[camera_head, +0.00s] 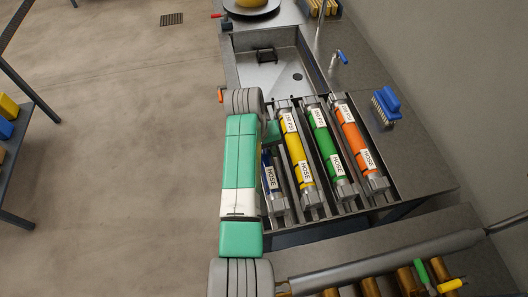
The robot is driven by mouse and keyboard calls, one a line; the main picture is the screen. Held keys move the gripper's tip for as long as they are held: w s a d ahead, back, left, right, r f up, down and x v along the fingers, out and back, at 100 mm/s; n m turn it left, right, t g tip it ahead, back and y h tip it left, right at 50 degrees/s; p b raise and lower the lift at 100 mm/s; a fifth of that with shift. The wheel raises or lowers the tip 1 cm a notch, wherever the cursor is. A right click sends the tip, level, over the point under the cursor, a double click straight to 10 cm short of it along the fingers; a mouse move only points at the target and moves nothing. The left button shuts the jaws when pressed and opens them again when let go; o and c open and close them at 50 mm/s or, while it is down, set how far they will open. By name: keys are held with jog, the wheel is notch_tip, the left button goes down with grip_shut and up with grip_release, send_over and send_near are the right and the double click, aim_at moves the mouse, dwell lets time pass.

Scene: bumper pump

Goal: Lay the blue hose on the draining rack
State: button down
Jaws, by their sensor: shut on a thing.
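The blue hose (266,160) is at the left end of the row of hoses, with a white HOSE label near its lower end. It lies along the row, in line with the rack bars; I cannot tell whether it rests on them or is held just above. My arm covers its left side and upper part. The draining rack (348,203) is a grey barred frame under the hoses. My gripper's fingers are hidden behind my green and white arm, which hangs over the blue hose's side.
A yellow hose (297,157), a green hose (323,143) and an orange hose (353,136) lie to the right. A sink (285,76) is behind them. A blue brush (386,106) stands on the right counter. A grey pipe (385,261) crosses the front. Open floor lies left.

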jog(key=c, duration=0.9)
grip_release()
